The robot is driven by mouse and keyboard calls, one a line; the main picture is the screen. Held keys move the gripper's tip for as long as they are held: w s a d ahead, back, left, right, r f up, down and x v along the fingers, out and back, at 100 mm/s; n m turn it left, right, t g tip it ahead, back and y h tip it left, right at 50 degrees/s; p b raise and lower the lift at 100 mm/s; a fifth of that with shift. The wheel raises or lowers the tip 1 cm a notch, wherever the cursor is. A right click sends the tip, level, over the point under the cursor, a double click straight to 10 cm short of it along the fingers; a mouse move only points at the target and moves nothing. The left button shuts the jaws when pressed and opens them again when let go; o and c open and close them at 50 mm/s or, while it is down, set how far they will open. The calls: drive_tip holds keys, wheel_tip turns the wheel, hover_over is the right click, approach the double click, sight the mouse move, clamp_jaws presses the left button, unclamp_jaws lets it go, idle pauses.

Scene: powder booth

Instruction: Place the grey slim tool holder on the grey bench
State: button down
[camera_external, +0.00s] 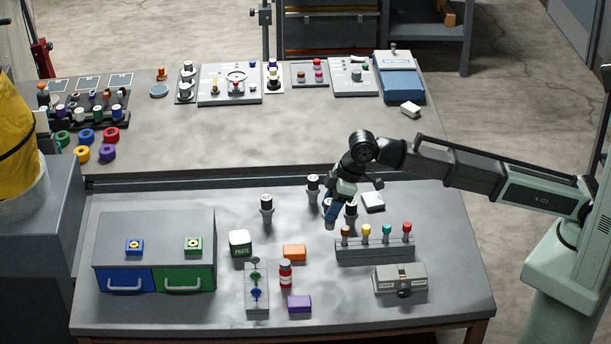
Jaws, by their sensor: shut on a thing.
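My gripper (333,208) is above the front grey bench (200,322), right of its middle, pointing down and shut. A grey slim tool holder (329,225) with a dark top shows at its fingers, held and partly hidden by them. I cannot tell how far its lower end is from the bench. Similar grey holders with dark tops stand upright nearby: one to the left (267,208), one behind (313,187), and one just right of the gripper (351,212).
A rack with coloured-top tools (375,250) and a grey box (400,280) are in front. A paste tub (240,243), orange block (294,252), red bottle (286,274) and drawer unit (155,225) stand left. A white block (372,201) lies right. The rear bench (240,140) has clear space.

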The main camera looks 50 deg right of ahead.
drive_tip(key=w+d+r+m, duration=0.1)
drive_tip(key=w+d+m, duration=0.1)
drive_tip(key=w+d, duration=0.95)
drive_tip(key=w+d+r+m+h, duration=0.1)
drive_tip(key=w+d+m, duration=0.1)
drive_tip(key=w+d, duration=0.65)
drive_tip(key=w+d+r+m+t, duration=0.1)
drive_tip(key=w+d, duration=0.3)
drive_tip(key=d, duration=1)
drive_tip(key=w+d+m+h, duration=0.1)
drive_tip(key=w+d+m, duration=0.1)
drive_tip(key=w+d, duration=0.65)
drive_tip(key=shift+s+d+f, duration=0.4)
drive_tip(key=shift+f, duration=1.05)
drive_tip(key=shift+s+d+f, duration=0.35)
drive_tip(key=shift+d+f, duration=0.1)
drive_tip(key=shift+f, duration=1.05)
drive_tip(key=shift+s+d+f, duration=0.4)
drive_tip(key=shift+f, duration=1.05)
drive_tip(key=shift+f, duration=0.1)
drive_tip(key=c, duration=0.5)
unclamp_jaws()
drive_tip(key=shift+c, duration=0.2)
drive_tip(key=v, duration=1.2)
drive_tip(key=shift+s, duration=0.2)
